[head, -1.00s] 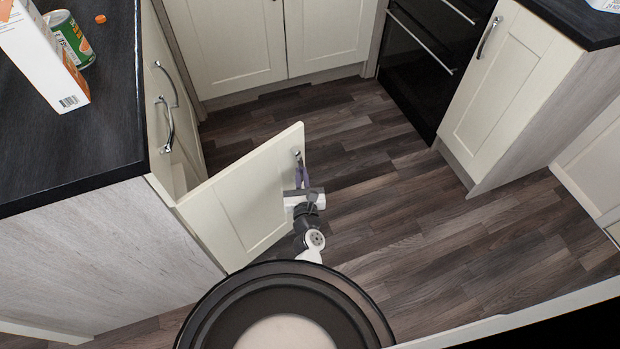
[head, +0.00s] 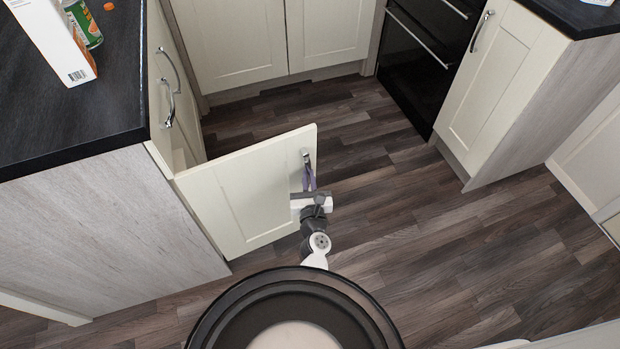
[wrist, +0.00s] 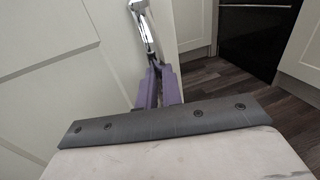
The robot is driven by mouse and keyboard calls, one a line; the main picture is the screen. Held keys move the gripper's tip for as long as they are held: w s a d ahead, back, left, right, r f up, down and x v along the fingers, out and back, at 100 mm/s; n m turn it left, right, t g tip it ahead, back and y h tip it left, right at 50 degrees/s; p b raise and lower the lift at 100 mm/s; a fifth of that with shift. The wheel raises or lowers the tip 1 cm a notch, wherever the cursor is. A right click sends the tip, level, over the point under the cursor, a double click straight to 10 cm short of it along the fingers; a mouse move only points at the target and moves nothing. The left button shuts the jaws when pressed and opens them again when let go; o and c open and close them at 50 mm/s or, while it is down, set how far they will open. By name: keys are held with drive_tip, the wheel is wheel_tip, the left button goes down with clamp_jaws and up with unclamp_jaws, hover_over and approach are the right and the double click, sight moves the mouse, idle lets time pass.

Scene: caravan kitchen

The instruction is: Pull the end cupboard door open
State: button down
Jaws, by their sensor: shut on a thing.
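The end cupboard door (head: 245,195) is cream and panelled, and stands swung well out from the end of the left counter. Its chrome handle (head: 306,160) is near the free edge. My gripper (head: 309,182) is at the handle's lower end. In the wrist view, the purple fingers of my gripper (wrist: 159,82) are closed around the lower part of the chrome handle (wrist: 146,28), with the door face (wrist: 50,60) to the left. The cupboard's inside is mostly hidden behind the door.
The left counter (head: 80,120) has a white carton (head: 55,40), a green can (head: 84,22) and a small orange object (head: 109,6) on it. An oven (head: 425,60) and another cupboard (head: 500,80) stand at the right. The dark wood floor (head: 430,240) between is clear.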

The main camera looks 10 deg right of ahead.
drive_tip(key=shift+a, duration=0.5)
drive_tip(key=c, duration=1.6)
unclamp_jaws()
drive_tip(key=shift+d, duration=0.2)
